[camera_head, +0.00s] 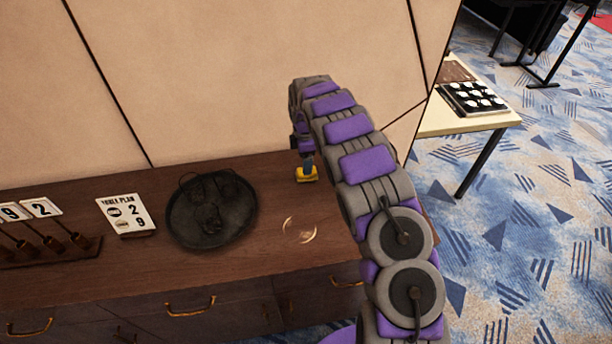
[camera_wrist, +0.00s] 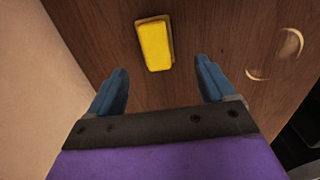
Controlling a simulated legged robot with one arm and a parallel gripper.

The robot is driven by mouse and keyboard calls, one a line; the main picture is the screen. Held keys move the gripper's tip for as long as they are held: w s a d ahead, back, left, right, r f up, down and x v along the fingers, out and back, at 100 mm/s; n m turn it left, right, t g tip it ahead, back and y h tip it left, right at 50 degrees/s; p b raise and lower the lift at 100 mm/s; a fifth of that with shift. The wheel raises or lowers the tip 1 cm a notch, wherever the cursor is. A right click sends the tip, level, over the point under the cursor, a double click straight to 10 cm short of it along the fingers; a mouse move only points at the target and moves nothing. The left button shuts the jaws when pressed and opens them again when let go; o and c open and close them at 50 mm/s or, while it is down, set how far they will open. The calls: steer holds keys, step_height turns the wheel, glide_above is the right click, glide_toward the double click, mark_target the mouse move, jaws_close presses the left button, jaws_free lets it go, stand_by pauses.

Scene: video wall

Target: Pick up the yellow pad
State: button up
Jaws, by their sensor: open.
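The yellow pad (camera_wrist: 155,45) is a small block with a darker tan edge, lying on the dark wooden cabinet top. In the wrist view it is just beyond the two blue fingertips, roughly between their lines and a little left of centre. My gripper (camera_wrist: 165,80) is open and empty, with its fingers apart and not touching the pad. In the head view the yellow pad (camera_head: 307,174) shows right below my gripper (camera_head: 306,160), which hides part of it.
A clear ring-like item (camera_head: 299,230) lies in front of the pad. A panelled wall (camera_head: 200,70) rises close behind. A side table (camera_head: 475,123) stands at right.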

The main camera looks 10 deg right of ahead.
steer(key=shift+d+f+b, duration=0.15)
steer(key=shift+f, duration=0.6)
steer(key=shift+d+f+b, duration=0.1)
steer(key=shift+f+b, duration=0.05)
steer(key=shift+f, duration=0.6)
steer(key=f, duration=0.2)
steer(key=f+b, duration=0.1)
steer(key=f, duration=0.1)
steer(key=shift+w+d, duration=0.1)
steer(key=shift+w, duration=0.15)
steer(key=shift+c, duration=0.5)
steer(key=c, duration=1)
steer(key=shift+r, duration=0.2)
step_height(320, 180, up, 3)
steer(key=shift+r+p, duration=0.2)
steer(key=shift+p, duration=0.4)
steer(key=s+a, duration=0.2)
steer(key=s, duration=0.3)
steer(key=s+a+r+p, duration=0.1)
steer(key=s, duration=0.4)
steer(key=s+a+p, duration=0.1)
steer(key=s+a, duration=0.1)
steer(key=s, duration=0.3)
steer(key=shift+a+r, duration=0.15)
steer(key=shift+a, duration=0.2)
